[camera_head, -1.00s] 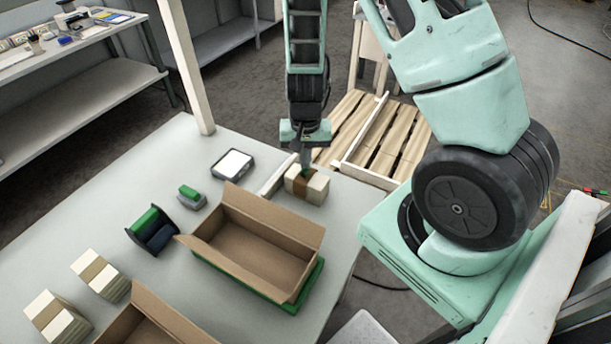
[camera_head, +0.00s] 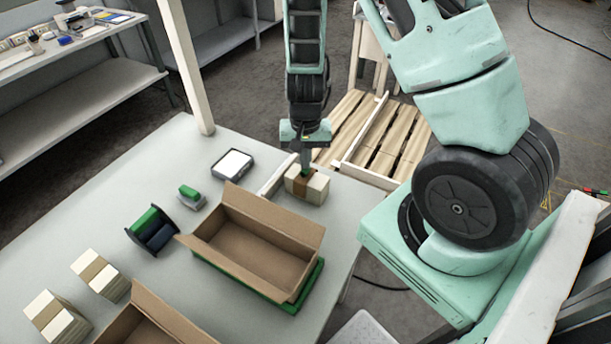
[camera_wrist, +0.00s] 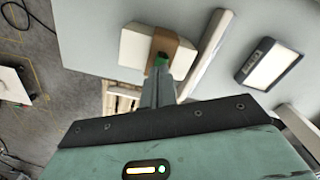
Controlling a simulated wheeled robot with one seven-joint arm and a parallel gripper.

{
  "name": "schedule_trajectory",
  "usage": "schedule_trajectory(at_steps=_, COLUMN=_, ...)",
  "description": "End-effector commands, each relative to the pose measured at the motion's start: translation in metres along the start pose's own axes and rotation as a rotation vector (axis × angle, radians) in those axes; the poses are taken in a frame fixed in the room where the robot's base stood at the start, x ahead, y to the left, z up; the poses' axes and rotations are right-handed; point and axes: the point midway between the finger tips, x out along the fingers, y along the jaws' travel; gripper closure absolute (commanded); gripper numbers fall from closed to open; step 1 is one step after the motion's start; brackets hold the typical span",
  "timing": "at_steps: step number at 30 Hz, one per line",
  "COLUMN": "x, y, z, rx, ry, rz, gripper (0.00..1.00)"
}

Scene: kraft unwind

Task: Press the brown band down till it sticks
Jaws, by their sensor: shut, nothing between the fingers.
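The brown band (camera_wrist: 166,40) wraps around the middle of a cream stack (camera_wrist: 137,44) in the wrist view. In the head view the banded stack (camera_head: 317,187) lies at the far right corner of the table, and its band (camera_head: 301,184) shows just below my gripper. My gripper (camera_head: 306,170) points down at the band from above. In the wrist view its shut, green-tipped fingers (camera_wrist: 161,62) overlap the band, with nothing seen between them. I cannot tell how firmly the tips touch it.
A pale bar (camera_head: 277,178) lies left of the stack. An open carton (camera_head: 255,240) on a green base is nearer. A scale-like device (camera_head: 233,164), a green-topped tool (camera_head: 190,196), a green roll holder (camera_head: 152,230) and two more banded stacks (camera_head: 101,275) stand to the left.

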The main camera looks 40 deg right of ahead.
Motion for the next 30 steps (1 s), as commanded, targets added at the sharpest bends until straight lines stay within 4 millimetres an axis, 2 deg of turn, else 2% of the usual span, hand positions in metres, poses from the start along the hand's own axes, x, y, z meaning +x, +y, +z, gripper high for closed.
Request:
schedule_trajectory(at_steps=9, x=0.0068, y=0.0001, z=-0.0001, rx=0.000, ry=0.000, rz=0.000, gripper=1.00)
schedule_trajectory(at_steps=30, x=0.0068, y=0.0001, z=0.0002, rx=0.000, ry=-0.001, rz=0.000, gripper=1.00)
